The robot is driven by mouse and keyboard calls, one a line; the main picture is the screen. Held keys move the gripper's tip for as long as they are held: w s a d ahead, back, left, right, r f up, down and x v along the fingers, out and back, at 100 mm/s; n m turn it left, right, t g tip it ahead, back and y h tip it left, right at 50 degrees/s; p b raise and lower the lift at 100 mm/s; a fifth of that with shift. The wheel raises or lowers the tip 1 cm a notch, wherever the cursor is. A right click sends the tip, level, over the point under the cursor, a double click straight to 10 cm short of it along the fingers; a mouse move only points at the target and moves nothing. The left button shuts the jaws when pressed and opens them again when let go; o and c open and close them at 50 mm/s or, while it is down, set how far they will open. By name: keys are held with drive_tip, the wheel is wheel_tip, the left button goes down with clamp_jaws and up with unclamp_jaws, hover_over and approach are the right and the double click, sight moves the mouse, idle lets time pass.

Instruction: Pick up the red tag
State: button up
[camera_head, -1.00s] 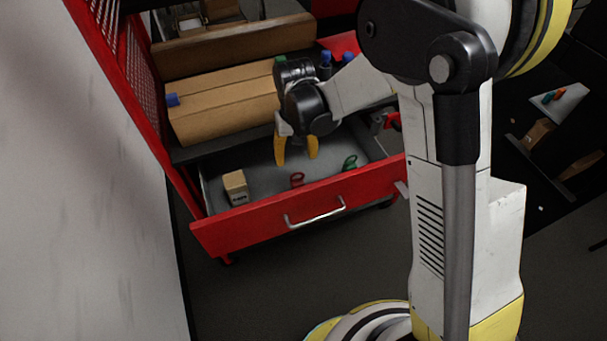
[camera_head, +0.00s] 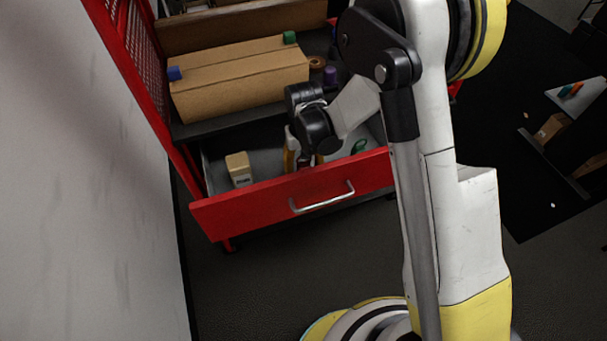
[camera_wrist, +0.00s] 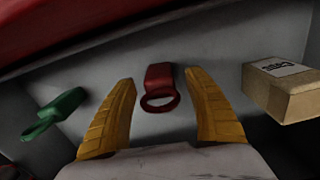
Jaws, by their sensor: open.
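The red tag (camera_wrist: 160,87) lies on the grey drawer floor in the wrist view, with its ring end toward my gripper. My gripper (camera_wrist: 165,92) is open, its two yellow fingers on either side of the tag and apart from it. In the head view my gripper (camera_head: 302,160) is down inside the open red drawer (camera_head: 260,208). There the tag is mostly hidden behind the gripper and the drawer front.
A green tag (camera_wrist: 54,114) lies to the left in the wrist view, and a small tan box (camera_wrist: 284,90) to the right. The drawer's red front wall stands close by. A large cardboard box (camera_head: 240,80) sits on the shelf above the drawer.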

drive_tip(key=shift+r, duration=0.1)
drive_tip(key=c, duration=1.2)
drive_tip(key=shift+c, duration=0.2)
drive_tip(key=shift+r, duration=0.1)
drive_tip(key=shift+c, duration=0.2)
drive_tip(key=shift+r, duration=0.2)
clamp_jaws()
wheel_tip(320, 180, up, 4)
drive_tip(key=p, duration=0.2)
drive_tip(key=shift+f+p, duration=0.1)
drive_tip(key=shift+p, duration=0.2)
drive_tip(key=d+r+p, duration=0.4)
drive_tip(key=d+r, duration=0.2)
drive_tip(key=d, duration=0.5)
drive_tip(key=shift+s+d+r, duration=0.3)
drive_tip(key=shift+s+d, duration=0.05)
